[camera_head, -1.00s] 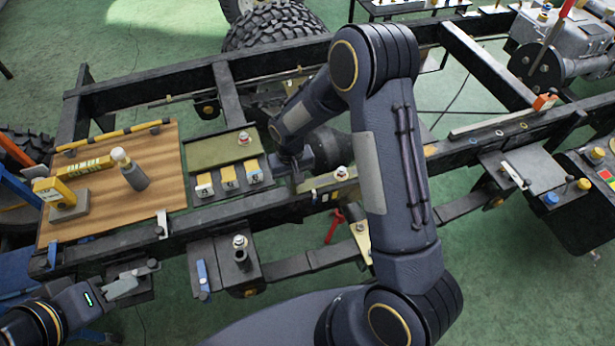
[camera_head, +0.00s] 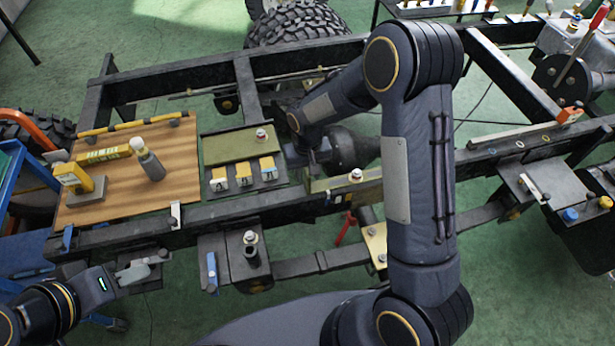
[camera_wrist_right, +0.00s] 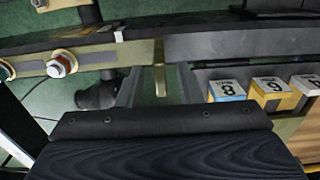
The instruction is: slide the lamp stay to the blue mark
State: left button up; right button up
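I cannot name the lamp stay with certainty; a pale olive strip (camera_head: 330,183) with a bolt lies along the near rail, and it also shows in the right wrist view (camera_wrist_right: 105,57). A narrow tan upright piece (camera_wrist_right: 160,82) stands at that strip's end. My right gripper (camera_wrist_right: 160,92) has its two grey fingers apart, one on each side of this piece, with gaps visible. In the head view its fingertips are largely hidden by my arm. Small coloured rings, one bluish (camera_head: 491,151), sit on the rail at right. My left gripper (camera_head: 148,267) is low at left; its finger gap is unclear.
A number-block holder (camera_head: 270,187) stands beside my right gripper.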

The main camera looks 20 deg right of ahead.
notch_tip(320, 180, up, 5)
jog(key=shift+f, duration=0.1)
dwell(0.6)
jog(key=s+d+r+m+t+y, duration=0.1)
jog(key=s+d+r+t+y, duration=0.3)
jog(key=s+r, duration=0.8)
jog(key=s+r+t, duration=0.1)
jog(key=s+r, duration=0.2)
jog(key=s, duration=0.9)
jog(key=shift+s+r+t, duration=0.3)
jog(key=shift+a, duration=0.1)
